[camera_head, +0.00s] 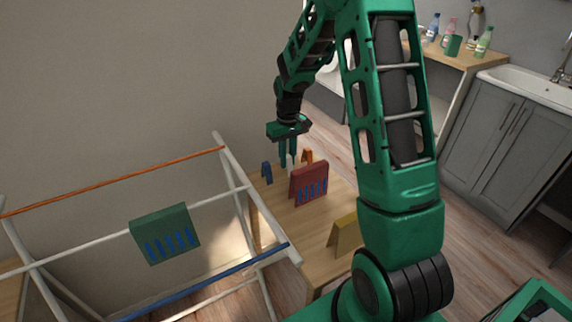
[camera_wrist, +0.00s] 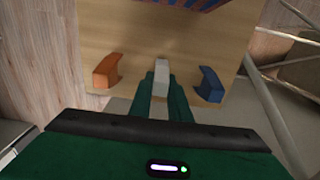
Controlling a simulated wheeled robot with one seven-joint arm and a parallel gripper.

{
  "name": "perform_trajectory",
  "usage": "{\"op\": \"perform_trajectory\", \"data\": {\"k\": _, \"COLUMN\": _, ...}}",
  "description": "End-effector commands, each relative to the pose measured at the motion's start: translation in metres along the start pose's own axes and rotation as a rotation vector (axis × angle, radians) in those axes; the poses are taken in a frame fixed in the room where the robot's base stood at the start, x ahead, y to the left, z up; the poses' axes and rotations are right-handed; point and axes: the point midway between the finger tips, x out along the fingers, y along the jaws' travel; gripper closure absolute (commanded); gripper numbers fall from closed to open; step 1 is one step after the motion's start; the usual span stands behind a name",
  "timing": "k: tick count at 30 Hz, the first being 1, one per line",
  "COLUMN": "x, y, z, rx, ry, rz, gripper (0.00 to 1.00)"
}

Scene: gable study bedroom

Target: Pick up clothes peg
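My gripper (camera_head: 289,163) is low over the far end of a small wooden table, pointing down. In the wrist view its two green fingers (camera_wrist: 161,92) stand close together, one on each side of a white clothes peg (camera_wrist: 161,73), with no clear gap between. The white peg shows only in part in the head view (camera_head: 290,167). An orange peg (camera_wrist: 107,71) stands to its left in the wrist view, and a blue peg (camera_wrist: 209,84) to its right. I cannot tell whether the white peg touches the tabletop.
A red holder with blue stripes (camera_head: 309,184) stands on the table (camera_head: 307,222) close to my gripper. A yellow piece (camera_head: 344,235) is nearer the front. A drying rack (camera_head: 233,165) with a green holder (camera_head: 165,234) stands left. A sink cabinet (camera_head: 500,135) is at the right.

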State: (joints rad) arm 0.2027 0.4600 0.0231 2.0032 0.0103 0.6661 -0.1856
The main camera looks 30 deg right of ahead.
Motion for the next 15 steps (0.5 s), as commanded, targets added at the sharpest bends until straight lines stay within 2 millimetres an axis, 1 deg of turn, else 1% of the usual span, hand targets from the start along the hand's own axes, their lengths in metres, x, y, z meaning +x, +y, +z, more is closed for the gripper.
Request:
{"op": "perform_trajectory", "data": {"k": 1, "x": -0.0001, "y": 0.0000, "z": -0.0001, "rx": 0.000, "ry": 0.000, "rz": 0.000, "gripper": 0.97}}
{"op": "perform_trajectory", "data": {"k": 2, "x": -0.0001, "y": -0.0001, "z": -0.0001, "rx": 0.000, "ry": 0.000, "rz": 0.000, "gripper": 1.00}}
{"op": "perform_trajectory", "data": {"k": 11, "x": -0.0008, "y": 0.0000, "z": -0.0001, "rx": 0.000, "ry": 0.000, "rz": 0.000, "gripper": 1.00}}
{"op": "perform_trajectory", "data": {"k": 15, "x": -0.0062, "y": 0.0001, "z": -0.0005, "rx": 0.000, "ry": 0.002, "rz": 0.000, "gripper": 1.00}}
